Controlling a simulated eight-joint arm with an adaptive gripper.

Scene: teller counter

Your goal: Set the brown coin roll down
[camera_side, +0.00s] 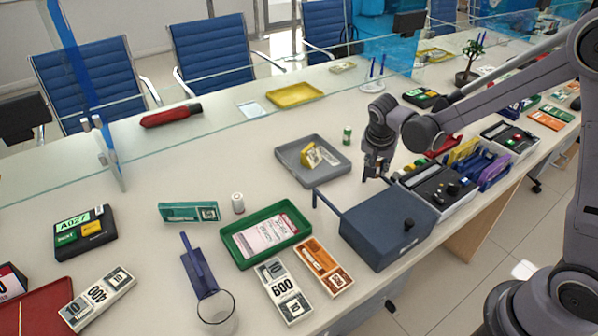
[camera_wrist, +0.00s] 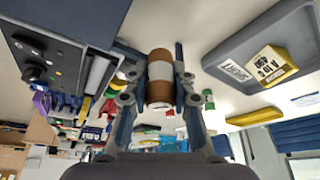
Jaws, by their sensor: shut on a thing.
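The brown coin roll (camera_wrist: 160,92), with a pale band around its middle, is between the two fingers of my gripper (camera_wrist: 152,66) in the wrist view. The fingers press on it from both sides. In the side view my gripper (camera_side: 376,168) points down over the counter (camera_side: 270,160), between the grey tray and the dark blue cash box. The roll is mostly hidden by the fingers there. I cannot tell how far it is from the counter top.
The grey tray (camera_side: 290,157) holds a yellow block. The dark blue box (camera_side: 378,232) with a handle stands in front of my gripper. A green roll (camera_side: 347,136) and a white roll (camera_side: 238,203) stand on the counter. Sorting trays crowd the right; bare counter lies left of the grey tray.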

